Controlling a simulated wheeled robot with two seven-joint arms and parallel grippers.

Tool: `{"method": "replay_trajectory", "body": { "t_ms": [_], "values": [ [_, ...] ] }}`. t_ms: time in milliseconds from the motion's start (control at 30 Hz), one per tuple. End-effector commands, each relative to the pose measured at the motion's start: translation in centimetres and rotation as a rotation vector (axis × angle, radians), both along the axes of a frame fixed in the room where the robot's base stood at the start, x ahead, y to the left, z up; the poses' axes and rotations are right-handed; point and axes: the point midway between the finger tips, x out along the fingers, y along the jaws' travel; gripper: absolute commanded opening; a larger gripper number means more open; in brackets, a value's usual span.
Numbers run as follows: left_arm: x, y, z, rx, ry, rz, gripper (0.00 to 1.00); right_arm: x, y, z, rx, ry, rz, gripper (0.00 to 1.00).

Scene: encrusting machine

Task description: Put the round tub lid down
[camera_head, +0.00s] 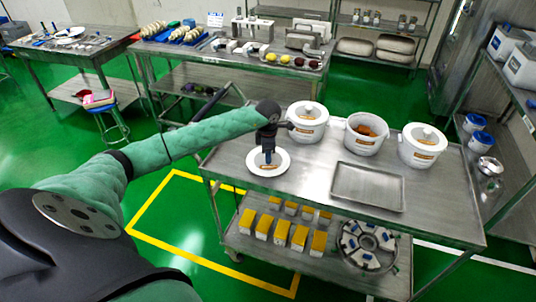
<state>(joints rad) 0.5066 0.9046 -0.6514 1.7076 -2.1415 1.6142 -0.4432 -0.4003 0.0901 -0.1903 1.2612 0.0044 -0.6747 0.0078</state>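The round tub lid (282,160) is a white disc with a small orange-brown label. It is level, at the left part of the steel cart top (310,172); I cannot tell whether it touches the surface. My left gripper (268,156) points down at the lid's middle, its fingers close together and seemingly shut on the knob, which they hide. An open white tub (364,146) with orange-brown contents stands to the right and behind. My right gripper is not in view.
Two lidded white tubs (308,127) (420,152) flank the open one. An empty steel tray (368,187) lies right of the lid. Yellow-topped cartons (281,232) and a round carousel (367,246) are on the lower shelf. Bare steel lies between lid and tray.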

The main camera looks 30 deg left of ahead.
Motion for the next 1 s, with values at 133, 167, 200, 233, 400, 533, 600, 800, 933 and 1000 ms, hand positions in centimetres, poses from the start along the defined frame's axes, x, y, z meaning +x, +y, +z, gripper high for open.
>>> {"method": "replay_trajectory", "body": {
  "t_ms": [133,167,200,233,400,533,600,800,933,1000],
  "values": [
    [0.0,0.0,0.0,0.000,0.000,0.000,0.49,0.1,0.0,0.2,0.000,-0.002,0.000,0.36],
    [0.0,0.0,0.0,0.000,0.000,0.000,0.49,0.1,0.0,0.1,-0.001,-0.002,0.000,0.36],
    [0.0,0.0,0.0,0.000,0.000,0.000,0.49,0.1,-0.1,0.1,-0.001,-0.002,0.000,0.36],
    [0.0,0.0,0.0,0.000,0.000,0.000,0.49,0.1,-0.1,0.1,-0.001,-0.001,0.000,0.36],
    [0.0,0.0,0.0,0.000,0.000,0.000,0.49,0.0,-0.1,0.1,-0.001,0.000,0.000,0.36],
    [0.0,0.0,0.2,0.000,0.000,0.000,0.49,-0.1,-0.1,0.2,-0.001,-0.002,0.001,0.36],
    [0.0,0.0,0.4,-0.001,0.001,0.000,0.49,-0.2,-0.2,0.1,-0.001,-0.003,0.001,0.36],
    [0.1,0.0,1.3,0.000,-0.002,0.000,0.49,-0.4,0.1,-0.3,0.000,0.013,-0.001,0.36],
    [0.0,0.0,2.4,0.001,-0.002,0.000,0.49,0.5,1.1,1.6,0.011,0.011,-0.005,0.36],
    [0.1,0.0,3.2,0.000,-0.004,-0.001,0.49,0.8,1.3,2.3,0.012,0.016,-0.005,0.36]
  ]
}}
